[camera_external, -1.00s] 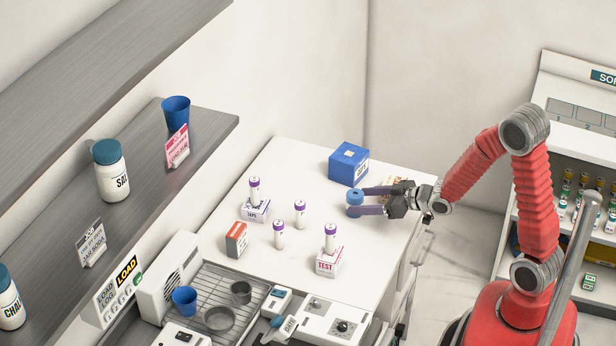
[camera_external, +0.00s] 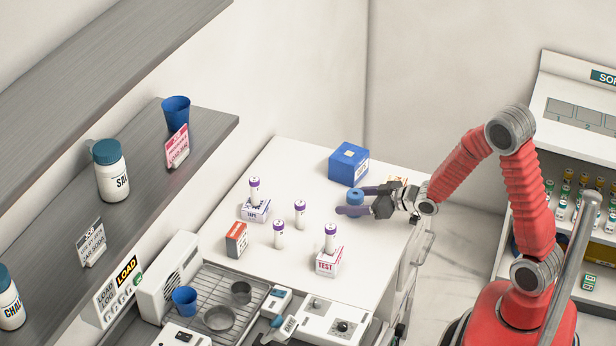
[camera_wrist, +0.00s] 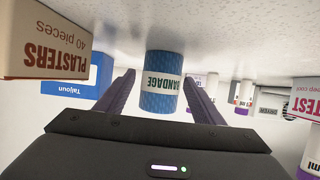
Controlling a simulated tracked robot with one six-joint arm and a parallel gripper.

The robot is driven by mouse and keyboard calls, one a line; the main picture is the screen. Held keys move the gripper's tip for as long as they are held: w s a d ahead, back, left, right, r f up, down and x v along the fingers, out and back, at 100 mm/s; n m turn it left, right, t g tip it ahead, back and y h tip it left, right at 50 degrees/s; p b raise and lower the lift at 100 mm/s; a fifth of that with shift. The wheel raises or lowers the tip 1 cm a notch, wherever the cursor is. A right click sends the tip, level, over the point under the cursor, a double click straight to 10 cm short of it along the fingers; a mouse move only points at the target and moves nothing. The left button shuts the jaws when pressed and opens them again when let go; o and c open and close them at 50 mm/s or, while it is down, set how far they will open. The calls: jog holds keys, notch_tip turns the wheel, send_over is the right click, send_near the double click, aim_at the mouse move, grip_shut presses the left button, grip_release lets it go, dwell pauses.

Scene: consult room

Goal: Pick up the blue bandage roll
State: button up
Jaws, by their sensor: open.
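The blue bandage roll (camera_external: 355,196) stands on the white counter (camera_external: 330,280), in front of a blue box. In the wrist view the roll (camera_wrist: 162,95) is a blue cylinder with a white band reading "BANDAGE", between my two dark fingers. My gripper (camera_external: 354,200) is open, low over the counter, with one finger on each side of the roll. In the wrist view my gripper (camera_wrist: 163,95) shows a gap between the roll and each finger. In the external view the near finger partly hides the roll's lower part.
The blue box (camera_external: 349,163) stands just behind the roll. A plasters box (camera_wrist: 45,45) is close at the gripper's side in the wrist view. Several purple-capped tubes, one of them a tube (camera_external: 300,214), and an orange box (camera_external: 236,239) stand farther left.

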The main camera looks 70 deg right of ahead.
jog(key=shift+x, duration=1.65)
jog(key=c, duration=1.1)
